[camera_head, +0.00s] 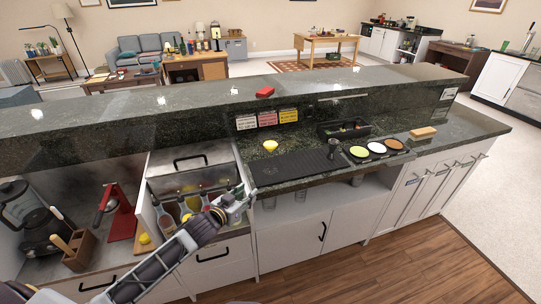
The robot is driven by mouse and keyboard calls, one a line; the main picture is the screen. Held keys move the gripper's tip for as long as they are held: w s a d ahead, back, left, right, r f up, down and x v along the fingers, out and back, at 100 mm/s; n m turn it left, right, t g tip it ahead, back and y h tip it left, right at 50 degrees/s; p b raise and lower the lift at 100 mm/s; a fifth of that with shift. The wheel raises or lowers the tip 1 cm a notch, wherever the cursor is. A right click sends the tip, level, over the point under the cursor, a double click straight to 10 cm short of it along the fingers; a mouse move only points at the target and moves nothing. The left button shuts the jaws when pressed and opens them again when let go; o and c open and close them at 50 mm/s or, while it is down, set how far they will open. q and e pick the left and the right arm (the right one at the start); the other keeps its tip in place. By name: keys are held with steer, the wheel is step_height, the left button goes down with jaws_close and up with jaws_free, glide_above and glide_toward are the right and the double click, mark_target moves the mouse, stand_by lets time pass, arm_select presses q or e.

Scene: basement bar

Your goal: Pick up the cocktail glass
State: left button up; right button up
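My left gripper (248,197) reaches in from the lower left, in front of the ice-well unit and left of the shelf glasses. Nothing shows held in it, but its finger opening is too small to judge. My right gripper is not in view.
The black bar mat (291,170) and a rimmer tray with yellow, white and brown discs (376,148) lie on the counter. Bottles stand in the metal well (189,182). A red juicer (121,211) and wooden block (79,250) stand left. Wooden floor (420,265) is clear at right.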

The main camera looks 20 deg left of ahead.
mark_target(268, 171)
arm_select(q)
steer(key=w+a+r+m+t+h, duration=0.1)
steer(key=w+r+t+h, duration=0.1)
steer(key=r, duration=0.3)
steer(key=shift+w+a+m+h, duration=0.2)
steer(key=shift+w+m+h, duration=0.2)
steer(key=shift+w+h, duration=0.4)
steer(key=shift+x, duration=4.25)
steer(key=shift+w+d, duration=0.1)
steer(key=shift+p+x, duration=0.4)
steer(key=shift+x, duration=2.1)
steer(key=shift+f, duration=0.1)
steer(key=shift+c, duration=0.4)
jaws_close()
